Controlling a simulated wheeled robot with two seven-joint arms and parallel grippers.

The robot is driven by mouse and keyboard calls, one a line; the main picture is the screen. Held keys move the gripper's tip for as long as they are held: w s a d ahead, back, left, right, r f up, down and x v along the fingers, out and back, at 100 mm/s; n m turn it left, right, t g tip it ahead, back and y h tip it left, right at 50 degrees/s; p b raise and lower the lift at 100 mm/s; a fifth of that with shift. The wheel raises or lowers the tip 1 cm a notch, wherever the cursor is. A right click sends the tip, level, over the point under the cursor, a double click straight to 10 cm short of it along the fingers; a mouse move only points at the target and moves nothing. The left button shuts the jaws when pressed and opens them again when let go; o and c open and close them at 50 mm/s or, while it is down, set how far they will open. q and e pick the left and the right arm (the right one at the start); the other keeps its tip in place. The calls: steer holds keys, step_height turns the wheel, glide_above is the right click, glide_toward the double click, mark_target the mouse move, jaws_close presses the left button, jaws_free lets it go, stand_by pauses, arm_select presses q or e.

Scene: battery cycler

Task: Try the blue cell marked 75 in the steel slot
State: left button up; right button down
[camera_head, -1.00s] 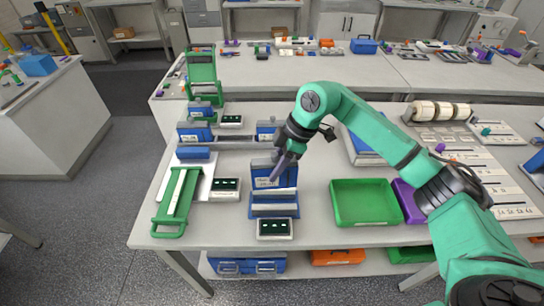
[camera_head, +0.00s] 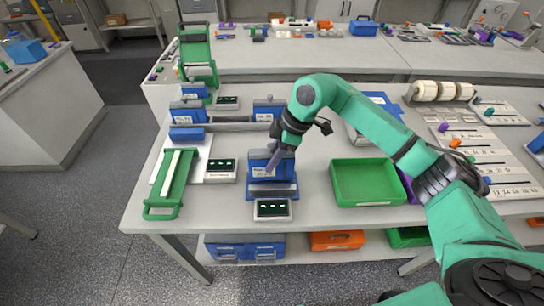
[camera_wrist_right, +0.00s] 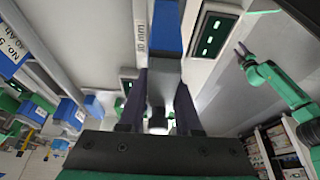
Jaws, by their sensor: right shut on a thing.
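My right gripper (camera_head: 277,157) is shut on a blue cell (camera_head: 262,172) with a pale label, too small to read. The cell stands upright over the blue-and-grey slot holder (camera_head: 287,191) at the front of the bench. Its lower end meets the holder; I cannot tell how deep it sits. In the right wrist view the dark fingers (camera_wrist_right: 163,98) close around the grey and blue top of the cell (camera_wrist_right: 168,30). A green arm, apparently my left, shows there with its gripper (camera_wrist_right: 243,53); its jaws are too small to judge.
A small display (camera_head: 272,209) stands before the holder. A green tray (camera_head: 366,200) lies to the right, a green-handled frame (camera_head: 172,185) to the left. More blue cells (camera_head: 188,115) stand behind left. Bench space between holder and tray is clear.

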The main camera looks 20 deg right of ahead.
mark_target(272, 145)
steer(key=shift+r+p, duration=0.1)
steer(key=shift+p, duration=0.4)
stand_by(0.7)
steer(key=shift+f+b, duration=1.1)
steer(key=shift+f, duration=0.9)
stand_by(1.1)
stand_by(0.9)
steer(key=shift+r+p, duration=4.2)
steer(key=shift+r, duration=0.35)
